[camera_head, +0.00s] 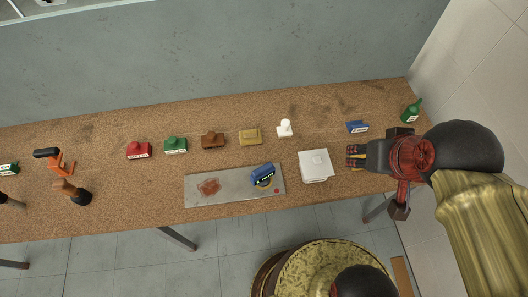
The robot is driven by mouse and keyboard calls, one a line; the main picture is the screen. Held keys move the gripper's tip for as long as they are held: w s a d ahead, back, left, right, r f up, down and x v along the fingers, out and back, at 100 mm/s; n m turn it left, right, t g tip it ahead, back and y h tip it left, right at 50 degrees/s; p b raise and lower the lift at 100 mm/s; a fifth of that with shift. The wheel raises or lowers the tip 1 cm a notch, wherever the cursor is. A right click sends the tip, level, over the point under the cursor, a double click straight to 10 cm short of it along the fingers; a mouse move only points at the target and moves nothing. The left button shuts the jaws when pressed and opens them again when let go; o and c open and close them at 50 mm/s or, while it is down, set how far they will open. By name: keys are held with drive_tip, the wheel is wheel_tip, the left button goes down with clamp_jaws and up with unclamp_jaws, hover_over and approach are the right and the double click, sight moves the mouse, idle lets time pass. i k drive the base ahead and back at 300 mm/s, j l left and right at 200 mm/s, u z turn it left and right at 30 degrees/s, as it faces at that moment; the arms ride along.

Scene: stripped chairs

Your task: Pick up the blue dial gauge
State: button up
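Two blue things are in view, and I cannot tell for certain which is the dial gauge. One blue item with pale markings (262,175) stands on the grey plate (235,190), with a yellow curved part at its lower edge. A smaller blue block with a white label (357,127) lies on the table at the right. My gripper (350,157) reaches in from the right and points left over the table. Its fingers look spread, with nothing seen between them. It is just below the small blue block in the picture and apart from both blue things.
A white square stack (315,165) lies between my gripper and the grey plate. A row of red, green, brown, tan and white items runs along the brown table (130,205). A green bottle-like item (411,110) stands at the right end. A wall is behind; a round patterned seat (310,265) is in front.

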sight(261, 177)
drive_tip(key=k+l+u, duration=0.15)
drive_tip(key=k+u, duration=0.15)
drive_tip(key=u, duration=0.2)
drive_tip(key=k+u, duration=0.45)
drive_tip(key=i+l, duration=0.05)
drive_tip(key=i, duration=0.05)
